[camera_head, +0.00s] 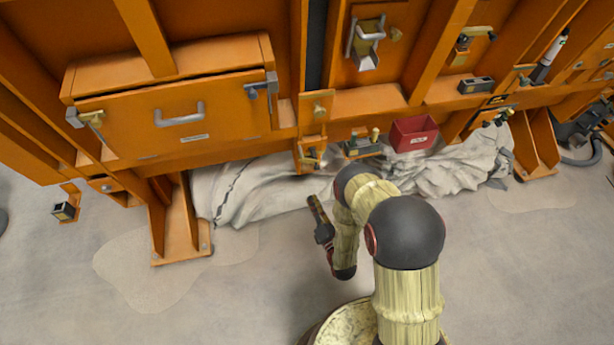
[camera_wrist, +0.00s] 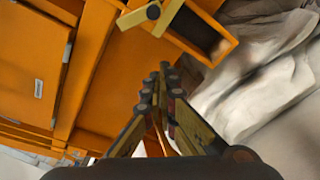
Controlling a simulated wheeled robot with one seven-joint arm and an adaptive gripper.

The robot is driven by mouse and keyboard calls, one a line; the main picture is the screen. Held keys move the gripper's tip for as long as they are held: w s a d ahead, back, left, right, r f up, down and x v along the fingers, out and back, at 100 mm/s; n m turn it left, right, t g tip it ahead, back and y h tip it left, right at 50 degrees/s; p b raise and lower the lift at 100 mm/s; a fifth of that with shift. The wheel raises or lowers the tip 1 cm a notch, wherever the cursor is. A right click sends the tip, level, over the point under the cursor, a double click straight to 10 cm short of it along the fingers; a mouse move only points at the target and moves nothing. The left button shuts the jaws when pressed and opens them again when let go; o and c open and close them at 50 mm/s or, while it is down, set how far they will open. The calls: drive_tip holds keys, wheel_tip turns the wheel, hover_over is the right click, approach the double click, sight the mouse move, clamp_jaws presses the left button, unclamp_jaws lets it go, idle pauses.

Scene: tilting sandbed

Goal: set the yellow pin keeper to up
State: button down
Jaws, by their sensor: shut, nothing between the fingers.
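A short yellow bar on a grey round pivot (camera_wrist: 140,17), which looks like the pin keeper, shows at the top of the wrist view. It lies across the picture beside an open-ended orange housing (camera_wrist: 222,50). In the head view my gripper (camera_head: 314,200) is in front of the cloth.
A crumpled grey cloth (camera_head: 250,190) lies under the orange frame. An orange drawer (camera_head: 175,120) with a handle is at left. A red bin (camera_head: 414,133) stands to the right of the plate. Orange feet (camera_head: 180,225) reach the floor. The floor at front left is clear.

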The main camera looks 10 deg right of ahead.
drive_tip(key=w+a+n+b, duration=0.1)
drive_tip(key=w+b, duration=0.2)
drive_tip(key=w, duration=0.7)
drive_tip(key=d+r, duration=0.1)
drive_tip(key=s+d+r, duration=0.1)
drive_tip(key=r, duration=0.1)
drive_tip(key=shift+d+r, duration=0.25)
drive_tip(key=shift+d, duration=0.05)
